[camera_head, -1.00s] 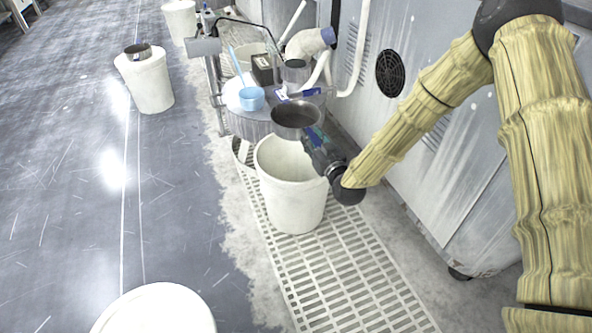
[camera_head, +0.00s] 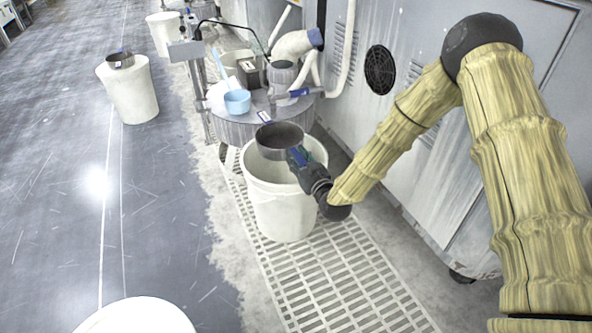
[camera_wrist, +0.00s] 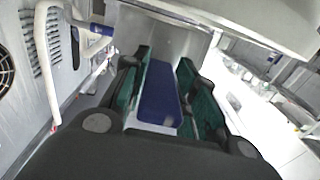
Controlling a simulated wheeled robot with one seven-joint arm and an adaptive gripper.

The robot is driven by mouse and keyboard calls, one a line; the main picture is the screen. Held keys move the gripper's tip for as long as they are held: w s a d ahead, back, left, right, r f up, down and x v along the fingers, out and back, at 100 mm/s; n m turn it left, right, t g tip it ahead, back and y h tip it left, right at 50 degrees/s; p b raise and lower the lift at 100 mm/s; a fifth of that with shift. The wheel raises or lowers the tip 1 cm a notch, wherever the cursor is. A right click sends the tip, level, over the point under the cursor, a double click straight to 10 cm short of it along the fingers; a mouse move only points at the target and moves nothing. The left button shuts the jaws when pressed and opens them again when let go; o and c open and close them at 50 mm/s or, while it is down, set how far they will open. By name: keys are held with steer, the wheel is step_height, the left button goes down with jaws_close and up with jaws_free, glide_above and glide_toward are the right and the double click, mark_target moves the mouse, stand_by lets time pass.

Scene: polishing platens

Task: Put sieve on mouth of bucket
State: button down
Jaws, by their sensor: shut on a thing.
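A dark round sieve (camera_head: 280,139) is held by my gripper (camera_head: 299,160) over the white bucket (camera_head: 283,212). It covers the far left part of the bucket's open mouth, and I cannot tell whether it touches the rim. My gripper is shut on the sieve's blue handle, and it reaches in from the right over the mouth. In the wrist view the blue handle (camera_wrist: 160,96) lies between the green-padded fingers (camera_wrist: 162,100). The right part of the mouth is uncovered.
The bucket stands on a floor grating (camera_head: 335,285). A round platen table (camera_head: 238,131) with a light blue cup (camera_head: 237,101) stands close behind. A grey machine wall (camera_head: 420,150) is at the right. Another bucket (camera_head: 133,95) with a sieve on it is at the back left.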

steer(key=shift+f+b, duration=0.8)
steer(key=shift+f, duration=1.1)
steer(key=c, duration=1.1)
jaws_free()
steer(key=shift+r, duration=0.1)
steer(key=p+v, duration=0.5)
steer(key=v, duration=0.7)
steer(key=shift+r, duration=0.1)
